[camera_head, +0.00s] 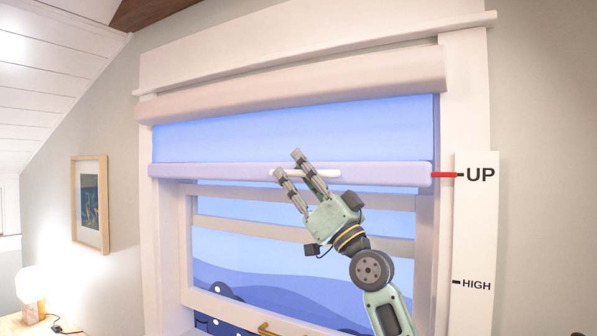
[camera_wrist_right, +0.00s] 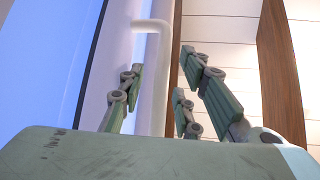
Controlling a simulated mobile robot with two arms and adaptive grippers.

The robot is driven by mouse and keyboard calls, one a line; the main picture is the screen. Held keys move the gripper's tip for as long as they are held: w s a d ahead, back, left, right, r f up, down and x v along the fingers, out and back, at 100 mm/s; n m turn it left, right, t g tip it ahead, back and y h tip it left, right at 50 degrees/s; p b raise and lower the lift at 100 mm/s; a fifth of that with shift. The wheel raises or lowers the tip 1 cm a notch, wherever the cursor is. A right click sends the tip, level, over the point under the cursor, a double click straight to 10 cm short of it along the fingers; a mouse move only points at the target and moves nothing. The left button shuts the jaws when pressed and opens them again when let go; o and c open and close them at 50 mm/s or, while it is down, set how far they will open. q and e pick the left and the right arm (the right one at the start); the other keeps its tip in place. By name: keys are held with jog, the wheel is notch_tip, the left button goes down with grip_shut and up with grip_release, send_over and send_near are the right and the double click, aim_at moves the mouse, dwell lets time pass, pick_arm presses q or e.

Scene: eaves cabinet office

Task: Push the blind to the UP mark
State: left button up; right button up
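The pale blue blind (camera_head: 290,130) hangs from the roller box at the window top. Its lavender bottom rail (camera_head: 390,174) carries a white bar handle (camera_head: 325,173). A red pointer (camera_head: 443,175) at the rail's right end is level with the UP mark (camera_head: 479,175). My right gripper (camera_head: 289,163) is at the handle, with fingers apart on either side of it. In the right wrist view the handle (camera_wrist_right: 153,85) runs between the spread fingers, with a gap beside the right-hand fingers; contact on the left is unclear. My left gripper is out of view.
The white mark board (camera_head: 477,235) also shows HIGH lower down. The window frame (camera_head: 170,230) surrounds the glass. A framed picture (camera_head: 90,203) hangs on the left wall, above a lit lamp (camera_head: 31,290).

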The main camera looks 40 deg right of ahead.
jog(key=v, duration=0.7)
jog(key=shift+r, duration=0.1)
dwell(0.5)
